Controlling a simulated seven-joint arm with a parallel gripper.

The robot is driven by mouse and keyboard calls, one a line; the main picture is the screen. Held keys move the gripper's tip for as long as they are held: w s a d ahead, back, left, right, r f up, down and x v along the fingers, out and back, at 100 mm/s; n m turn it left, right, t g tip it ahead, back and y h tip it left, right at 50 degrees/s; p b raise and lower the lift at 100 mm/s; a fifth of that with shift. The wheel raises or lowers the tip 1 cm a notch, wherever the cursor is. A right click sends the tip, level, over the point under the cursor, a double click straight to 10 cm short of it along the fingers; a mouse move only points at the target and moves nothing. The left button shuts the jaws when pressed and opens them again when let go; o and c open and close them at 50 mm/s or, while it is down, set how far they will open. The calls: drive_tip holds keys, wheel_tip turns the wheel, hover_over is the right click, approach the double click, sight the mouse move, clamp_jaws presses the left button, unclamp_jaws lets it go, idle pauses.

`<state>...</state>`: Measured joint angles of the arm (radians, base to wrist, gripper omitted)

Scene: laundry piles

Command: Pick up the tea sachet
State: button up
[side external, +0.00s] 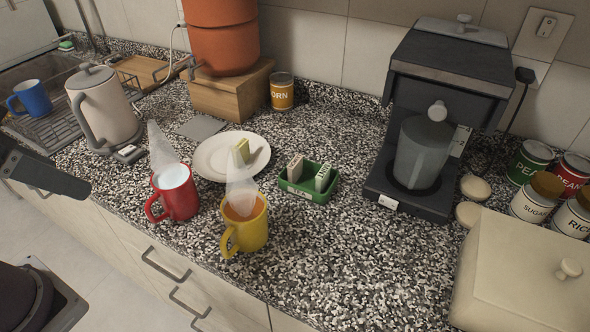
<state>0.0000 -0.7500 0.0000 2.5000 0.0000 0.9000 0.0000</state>
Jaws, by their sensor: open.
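A small yellow-green packet (242,151), which looks like a tea sachet, stands on the white plate (213,166). Two more small packets stand in a green tray (308,191) to the right of the plate: a beige one (295,168) and a pale green one (322,177). Their labels are too small to read. A dark part of my arm comes in from the left edge, well apart from the plate and the tray. I cannot make out my gripper's fingers in this view.
A steaming red mug (176,192) and yellow mug (246,228) stand in front of the plate. A coffee machine (438,110) is right of the tray, a kettle (104,108) far left. A beige lidded box (525,262) fills the right front. The front-middle counter (345,270) is clear.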

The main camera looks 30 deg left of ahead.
drive_tip(key=shift+c, duration=1.1)
